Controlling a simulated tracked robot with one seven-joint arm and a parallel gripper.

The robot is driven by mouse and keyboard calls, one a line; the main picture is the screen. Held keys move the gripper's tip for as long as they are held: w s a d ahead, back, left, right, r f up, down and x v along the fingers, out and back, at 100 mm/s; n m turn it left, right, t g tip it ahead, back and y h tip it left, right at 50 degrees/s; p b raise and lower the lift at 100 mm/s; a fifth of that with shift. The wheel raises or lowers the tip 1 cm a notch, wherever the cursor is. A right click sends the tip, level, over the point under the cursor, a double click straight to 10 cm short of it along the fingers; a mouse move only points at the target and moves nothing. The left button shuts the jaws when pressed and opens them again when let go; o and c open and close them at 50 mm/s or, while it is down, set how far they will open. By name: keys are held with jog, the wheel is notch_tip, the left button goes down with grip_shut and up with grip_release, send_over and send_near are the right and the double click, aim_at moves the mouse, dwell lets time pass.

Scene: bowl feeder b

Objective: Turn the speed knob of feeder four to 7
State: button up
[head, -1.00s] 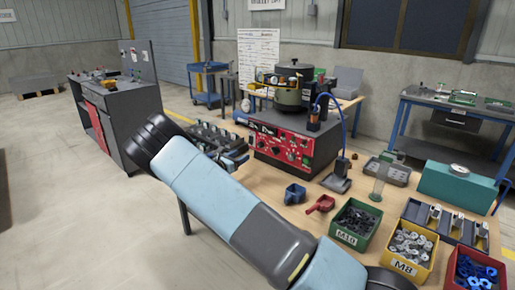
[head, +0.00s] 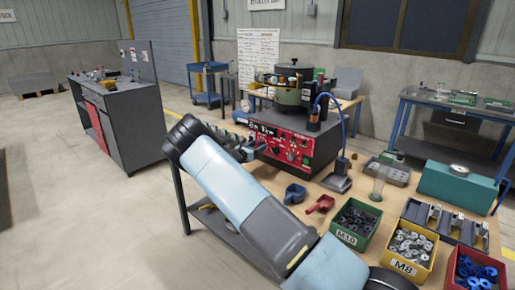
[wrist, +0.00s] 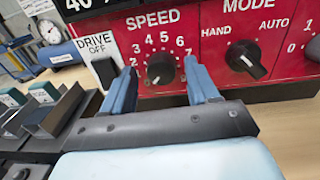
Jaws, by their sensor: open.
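The black speed knob (wrist: 160,69) sits on the red panel (wrist: 205,28) under the word SPEED, ringed by white numbers up to 7. A small pale mark shows at its lower left; I cannot tell its exact setting. My gripper (wrist: 161,70) is open, with one blue-grey finger on each side of the knob in the wrist view. I cannot tell whether the fingers touch it. In the head view my gripper (head: 250,151) is in front of the left part of the feeder's red panel (head: 289,146). The feeder's number is not readable.
A black mode knob (wrist: 246,60) is right of the speed knob, and a DRIVE OFF switch (wrist: 104,71) is left of it. A blue scoop (head: 295,193), a red scoop (head: 320,205) and parts bins (head: 357,222) stand on the bench.

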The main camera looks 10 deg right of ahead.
jog(key=shift+r, duration=0.1)
jog(key=c, duration=1)
